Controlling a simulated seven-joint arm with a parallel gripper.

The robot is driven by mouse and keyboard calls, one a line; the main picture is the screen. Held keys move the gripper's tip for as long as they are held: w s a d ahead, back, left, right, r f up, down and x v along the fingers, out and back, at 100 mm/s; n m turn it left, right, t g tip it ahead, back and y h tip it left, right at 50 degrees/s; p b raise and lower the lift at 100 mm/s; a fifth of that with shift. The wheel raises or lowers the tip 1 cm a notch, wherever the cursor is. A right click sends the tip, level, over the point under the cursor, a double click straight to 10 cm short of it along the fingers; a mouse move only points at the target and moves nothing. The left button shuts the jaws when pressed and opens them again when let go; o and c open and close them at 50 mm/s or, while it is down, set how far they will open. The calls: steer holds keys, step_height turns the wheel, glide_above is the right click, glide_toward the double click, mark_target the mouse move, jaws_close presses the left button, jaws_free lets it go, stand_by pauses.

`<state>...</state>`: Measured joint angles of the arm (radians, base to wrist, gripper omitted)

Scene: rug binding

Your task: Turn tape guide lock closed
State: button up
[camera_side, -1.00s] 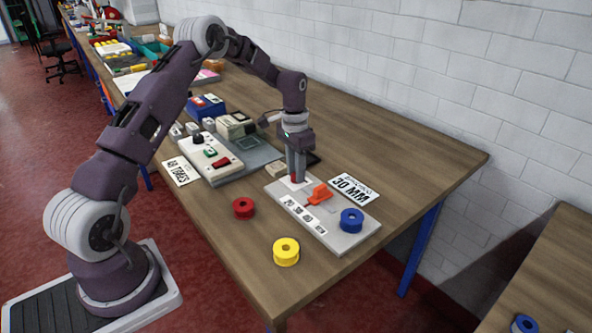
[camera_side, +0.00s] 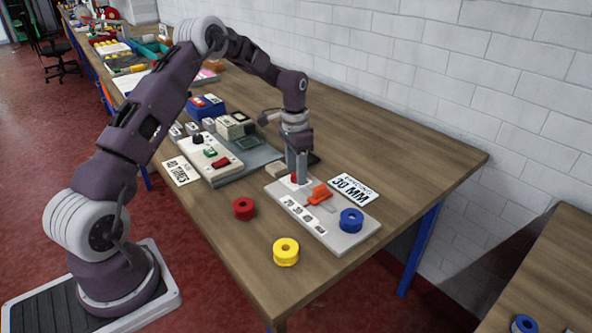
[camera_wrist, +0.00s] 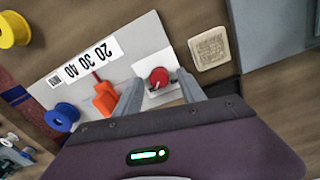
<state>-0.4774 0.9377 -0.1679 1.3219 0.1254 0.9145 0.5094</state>
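The tape guide lock appears as a small round red knob (camera_wrist: 158,77) with a pale mark, on a white patch at one end of the grey guide plate (camera_wrist: 135,65). The plate also shows in the side view (camera_side: 345,240), where the knob (camera_side: 294,178) is partly hidden by my fingers. My gripper (camera_wrist: 160,84) points down over the knob, its two fingers apart on either side of it. A gap shows between the knob and each finger in the wrist view. My gripper also shows in the side view (camera_side: 297,175).
An orange slider (camera_side: 320,194) sits on the plate close beside my fingers. A blue spool (camera_side: 351,220) stands at the plate's other end. A red spool (camera_side: 243,208) and a yellow spool (camera_side: 286,251) stand in front. A beige block (camera_wrist: 209,48) lies near the knob.

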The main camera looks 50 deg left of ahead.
mark_target(295, 173)
step_height(295, 173, up, 7)
steer(key=shift+a+r, duration=0.1)
steer(key=shift+a, duration=0.05)
stand_by(0.4)
steer(key=s+d+r+n+t+y, duration=0.1)
steer(key=s+d+r, duration=0.55)
steer(key=r, duration=0.25)
steer(key=s+d+r+t, duration=0.2)
steer(key=s+d+r, duration=0.4)
steer(key=s+r, duration=0.2)
steer(key=s+d+t, duration=0.1)
steer(key=s+d, duration=0.2)
steer(key=s, duration=0.5)
steer(key=s+d+f+n+t, duration=0.1)
steer(key=s+d, duration=0.1)
steer(key=s, duration=0.7)
steer(key=shift+s+d+f+t+h, duration=0.25)
steer(key=shift+s+d+t+h, duration=0.05)
steer(key=shift+d, duration=0.1)
